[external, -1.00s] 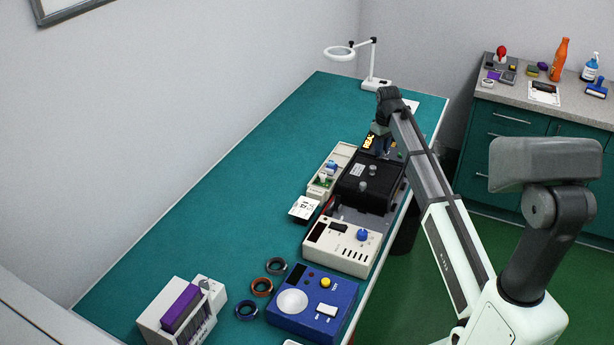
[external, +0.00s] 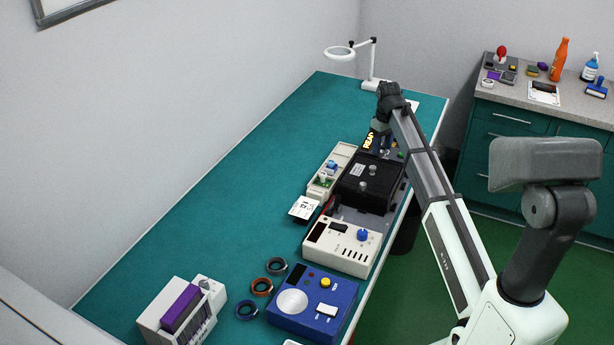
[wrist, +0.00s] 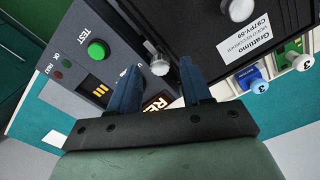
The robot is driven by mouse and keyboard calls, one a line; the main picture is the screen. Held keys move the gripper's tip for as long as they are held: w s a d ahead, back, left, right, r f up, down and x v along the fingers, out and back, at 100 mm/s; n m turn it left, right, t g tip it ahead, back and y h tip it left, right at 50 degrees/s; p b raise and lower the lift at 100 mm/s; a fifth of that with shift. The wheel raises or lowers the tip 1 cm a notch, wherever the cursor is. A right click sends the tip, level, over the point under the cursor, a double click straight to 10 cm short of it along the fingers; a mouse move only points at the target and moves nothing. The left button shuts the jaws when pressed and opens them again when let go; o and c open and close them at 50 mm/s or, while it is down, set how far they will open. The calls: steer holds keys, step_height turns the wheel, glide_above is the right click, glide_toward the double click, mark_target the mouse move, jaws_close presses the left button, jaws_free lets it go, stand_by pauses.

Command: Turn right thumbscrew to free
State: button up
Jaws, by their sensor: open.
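The black recorder unit (external: 368,182) with a white label sits in the bench row. Two silver thumbscrews stand out from it, one farther (external: 373,169) and one nearer (external: 363,185) in the external view. In the wrist view one silver thumbscrew (wrist: 157,62) shows between the directions of my two blue fingers, and another (wrist: 235,8) is at the top edge. I cannot tell which is the right one. My gripper (wrist: 160,70) is open and empty; I cannot tell its exact gap to the screw. In the external view it (external: 379,128) is above the test panel, beyond the recorder.
The grey test panel (wrist: 70,52) with a green button (wrist: 97,50) and orange display adjoins the recorder. A pale tray with numbered connectors (external: 328,172) lies along its left side. A cream power unit (external: 340,245) stands nearer.

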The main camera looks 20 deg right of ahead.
step_height(320, 180, up, 12)
steer(key=shift+r, duration=0.25)
stand_by(0.4)
steer(key=s+d, duration=0.5)
steer(key=s, duration=0.2)
steer(key=t+y, duration=0.1)
steer(key=t, duration=0.3)
glide_toward(382, 151)
steer(key=shift+n, duration=0.3)
steer(key=x, duration=0.8)
steer(key=shift+f, duration=0.15)
